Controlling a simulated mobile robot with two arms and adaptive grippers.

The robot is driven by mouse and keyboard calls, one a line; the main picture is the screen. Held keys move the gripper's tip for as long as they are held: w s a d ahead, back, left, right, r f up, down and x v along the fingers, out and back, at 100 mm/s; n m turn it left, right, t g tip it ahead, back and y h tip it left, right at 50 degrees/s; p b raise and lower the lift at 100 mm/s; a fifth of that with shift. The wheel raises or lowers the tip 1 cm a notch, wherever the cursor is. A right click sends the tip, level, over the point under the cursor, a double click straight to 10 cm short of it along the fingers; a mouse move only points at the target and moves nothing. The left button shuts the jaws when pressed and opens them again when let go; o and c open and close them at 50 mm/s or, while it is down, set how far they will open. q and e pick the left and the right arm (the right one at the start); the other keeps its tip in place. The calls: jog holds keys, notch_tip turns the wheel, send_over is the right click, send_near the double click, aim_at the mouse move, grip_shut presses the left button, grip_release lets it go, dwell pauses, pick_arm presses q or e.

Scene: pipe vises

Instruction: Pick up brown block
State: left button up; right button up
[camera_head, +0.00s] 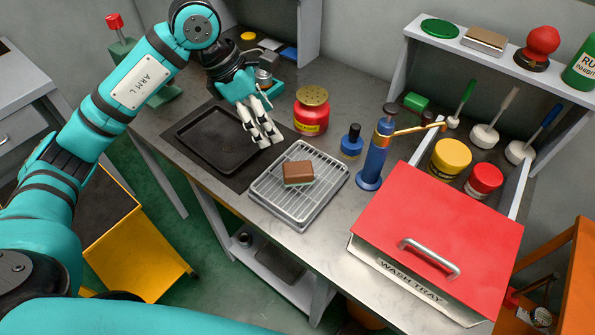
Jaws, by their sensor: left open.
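The brown block (298,172) has a brown top and a greenish-grey lower side. It lies on the wire rack tray (318,200) near the middle of the counter. My left gripper (265,139) is open and points down over the right part of the black tray (210,142), up and to the left of the block. Nothing shows between its fingers, and it is apart from the block. My right gripper is not in view.
A red jar (312,112), a small blue bottle (352,141) and a tall blue cylinder with a copper spout (375,160) stand behind and right of the rack. A red-lidded wash tray (435,235) fills the right side. Bare counter (228,208) is narrow in front.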

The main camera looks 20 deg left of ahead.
pick_arm(q)
jog(key=p, duration=0.3)
send_near(300, 167)
jog(key=x, duration=0.5)
jog(key=shift+w+a+f, duration=0.1)
jog(key=shift+w+a, duration=0.05)
jog(key=shift+a, duration=0.1)
jog(key=p+x, duration=0.2)
jog(key=x, duration=0.2)
jog(key=shift+s+d+f+p, duration=0.2)
jog(key=shift+d+p, duration=0.2)
jog(key=shift+w+f, duration=0.1)
jog(key=shift+f, duration=0.25)
jog(key=c, duration=1.4)
jog(key=shift+r, duration=0.15)
